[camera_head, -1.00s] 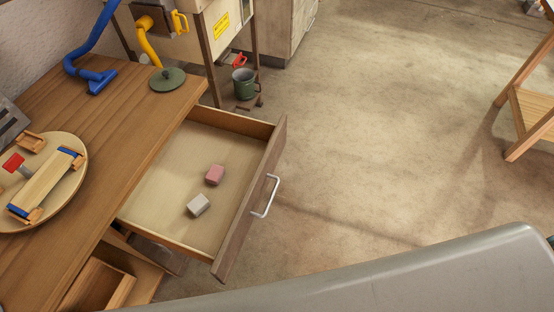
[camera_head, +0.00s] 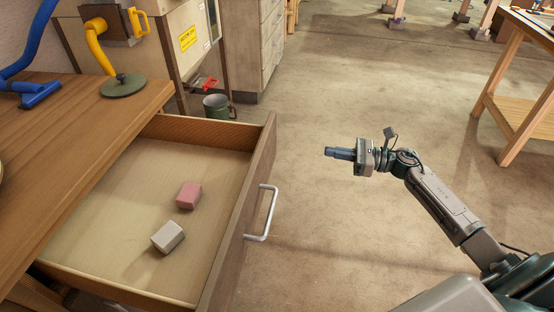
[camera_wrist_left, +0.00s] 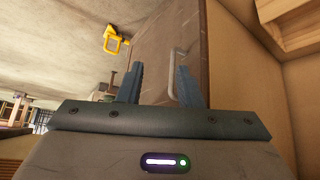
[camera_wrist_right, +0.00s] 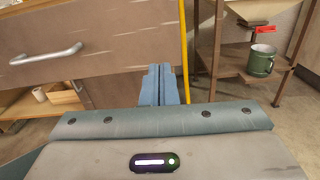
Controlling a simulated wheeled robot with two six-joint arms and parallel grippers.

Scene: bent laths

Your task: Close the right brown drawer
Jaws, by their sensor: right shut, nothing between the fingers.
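The brown drawer (camera_head: 238,235) stands pulled out from the wooden table in the head view, with a metal bar handle (camera_head: 263,213) on its front. A pink block (camera_head: 188,195) and a whitish block (camera_head: 168,237) lie inside. My right gripper (camera_head: 328,152) is shut and empty, over the floor to the right of the drawer front and apart from it. In the right wrist view a brown drawer front (camera_wrist_right: 100,30) with its handle (camera_wrist_right: 45,55) is beyond the shut fingers. My left gripper (camera_wrist_left: 158,85) shows only in its wrist view, fingers apart, with a brown panel and metal handle (camera_wrist_left: 172,78) beyond.
The tabletop (camera_head: 85,120) is at the left, with a dark green disc (camera_head: 123,86) and a blue tool (camera_head: 40,95) on it. A green mug (camera_head: 217,106) stands behind the drawer. Open floor lies to the right, before a wooden workbench (camera_head: 520,105).

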